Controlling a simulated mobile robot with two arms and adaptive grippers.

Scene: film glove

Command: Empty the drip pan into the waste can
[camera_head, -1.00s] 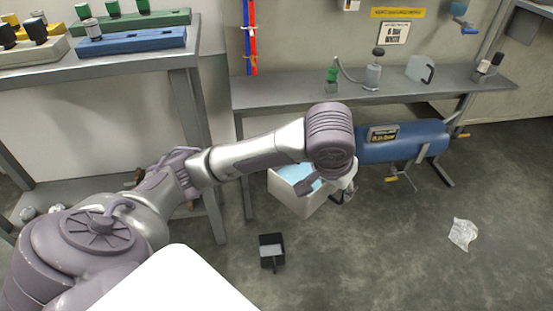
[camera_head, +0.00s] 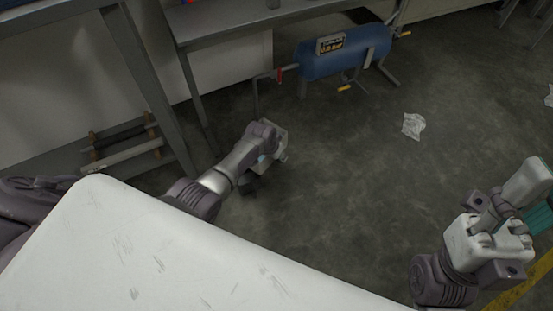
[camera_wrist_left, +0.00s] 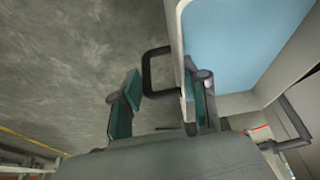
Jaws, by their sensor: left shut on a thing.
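A white, box-like pan (camera_head: 281,139) with a light-blue inside is at the end of my left arm, low over or on the floor; I cannot tell which. In the left wrist view the pan (camera_wrist_left: 245,45) fills the upper right, with a black loop handle (camera_wrist_left: 151,72) on its near wall and another dark handle at far right. My left gripper (camera_wrist_left: 162,102) is shut on the pan at the near handle. My right gripper (camera_head: 538,215) is at the right edge, its teal fingers partly cut off. I cannot identify a waste can.
A blue cylindrical tank (camera_head: 345,52) on legs stands behind, by a grey bench (camera_head: 225,28). A crumpled white sheet (camera_head: 413,126) lies on the floor. A dark object (camera_head: 250,184) is beside my left wrist.

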